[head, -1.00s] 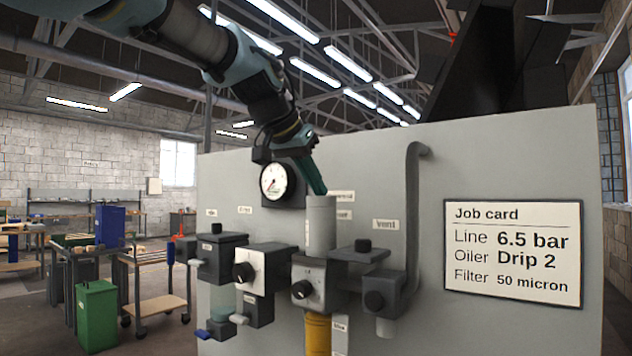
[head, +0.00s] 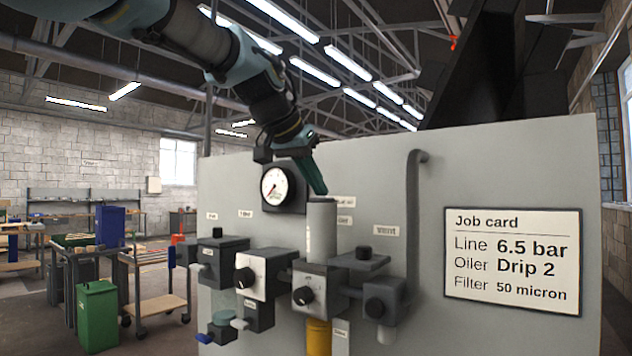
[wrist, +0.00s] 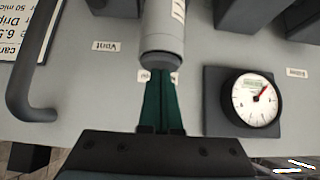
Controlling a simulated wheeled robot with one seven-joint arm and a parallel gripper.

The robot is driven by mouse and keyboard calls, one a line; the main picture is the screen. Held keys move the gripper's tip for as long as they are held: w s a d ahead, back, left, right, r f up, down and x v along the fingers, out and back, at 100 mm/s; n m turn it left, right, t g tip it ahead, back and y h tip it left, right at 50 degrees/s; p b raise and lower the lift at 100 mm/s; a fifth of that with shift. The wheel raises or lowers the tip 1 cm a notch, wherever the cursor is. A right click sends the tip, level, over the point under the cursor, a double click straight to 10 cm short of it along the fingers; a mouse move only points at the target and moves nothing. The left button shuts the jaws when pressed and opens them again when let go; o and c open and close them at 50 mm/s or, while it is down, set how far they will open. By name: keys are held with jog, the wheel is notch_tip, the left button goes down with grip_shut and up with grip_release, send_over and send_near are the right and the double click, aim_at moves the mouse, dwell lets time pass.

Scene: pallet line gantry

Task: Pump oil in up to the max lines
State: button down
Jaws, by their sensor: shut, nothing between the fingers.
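My gripper (head: 320,190) has green fingers that are shut and empty. Its tips are at the top of an upright grey cylinder (head: 321,228) on the middle unit of the panel. In the wrist view the shut fingers (wrist: 162,75) point at the cylinder's end (wrist: 162,50); I cannot tell whether they touch it. Below the middle unit's black knob (head: 303,295) is a yellow bowl (head: 318,337), cut off by the picture's lower edge. A paler bowl (head: 222,302) hangs under the left unit. No max lines can be made out.
A round gauge (head: 275,185) sits left of the cylinder. A bent grey pipe (head: 413,220) runs down on the right near the label "Vent". The job card (head: 513,253) reads Line 6.5 bar, Oiler Drip 2, Filter 50 micron. A green bin (head: 97,315) and a trolley (head: 158,305) stand left.

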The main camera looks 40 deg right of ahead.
notch_tip(320, 180, up, 3)
jog(key=shift+r+p, duration=0.1)
jog(key=shift+p, duration=0.8)
jog(key=b+v, duration=0.3)
jog(key=v, duration=0.6)
jog(key=shift+a+b, duration=0.35)
jog(key=shift+a, duration=0.05)
jog(key=w+a+f+n+y, duration=0.2)
jog(key=w+a+f, duration=0.3)
jog(key=f, duration=0.3)
jog(key=w+a+f+n+t+y, duration=0.1)
jog(key=w+a+f+n, duration=0.2)
jog(key=w+a+f, duration=0.4)
jog(key=w+a+f+n+y, duration=0.2)
jog(key=w+a+f, duration=0.15)
jog(key=f, duration=0.65)
jog(key=a+f+n+y, duration=0.2)
jog(key=a+f+n, duration=0.1)
jog(key=a+f, duration=1)
jog(key=s+a+f+n+g+y, duration=0.1)
jog(key=s+a+f+n, duration=0.2)
jog(key=s+a+f, duration=0.7)
jog(key=a, duration=0.3)
jog(key=shift+f+n+g, duration=0.35)
jog(key=shift+n+g, duration=0.05)
